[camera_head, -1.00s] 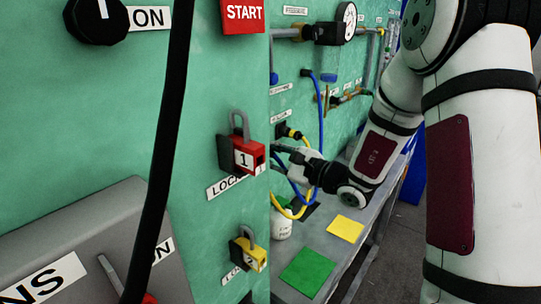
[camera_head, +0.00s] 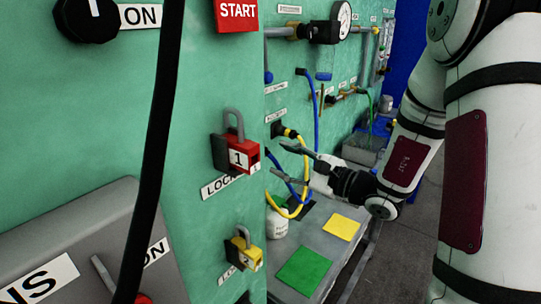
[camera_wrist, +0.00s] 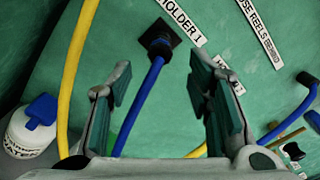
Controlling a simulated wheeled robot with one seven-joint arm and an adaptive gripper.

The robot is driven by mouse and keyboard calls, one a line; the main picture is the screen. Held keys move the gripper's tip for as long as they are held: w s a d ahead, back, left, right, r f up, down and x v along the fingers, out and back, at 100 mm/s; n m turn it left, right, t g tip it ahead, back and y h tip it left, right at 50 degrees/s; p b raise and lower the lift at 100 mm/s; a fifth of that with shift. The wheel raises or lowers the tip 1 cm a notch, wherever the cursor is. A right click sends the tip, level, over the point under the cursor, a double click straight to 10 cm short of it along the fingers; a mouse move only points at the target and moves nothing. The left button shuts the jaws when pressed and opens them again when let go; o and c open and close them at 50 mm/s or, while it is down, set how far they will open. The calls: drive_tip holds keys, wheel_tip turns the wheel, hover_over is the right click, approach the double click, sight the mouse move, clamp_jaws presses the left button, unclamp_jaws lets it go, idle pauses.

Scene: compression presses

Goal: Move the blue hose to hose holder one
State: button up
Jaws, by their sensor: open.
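In the wrist view, the blue hose (camera_wrist: 137,105) has one end in a black square fitting (camera_wrist: 160,37) on the green panel. A label reading "HOLDER 1" (camera_wrist: 182,20) is beside that fitting. My gripper (camera_wrist: 160,85) is open, with one finger on each side of the hose; both appear clear of it. In the head view, the blue hose (camera_head: 317,112) hangs in a loop from an upper fitting, and its lower part runs behind my gripper (camera_head: 281,162). The holder end is hard to see there.
A yellow hose (camera_head: 306,165) loops close to my gripper. A white bottle (camera_head: 278,222) stands below. The grey bench carries green (camera_head: 304,271) and yellow (camera_head: 342,227) squares. Red (camera_head: 236,155) and yellow (camera_head: 246,250) locks project from the nearer panel.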

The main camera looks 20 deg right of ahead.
drive_tip(key=v, duration=0.5)
idle(0.5)
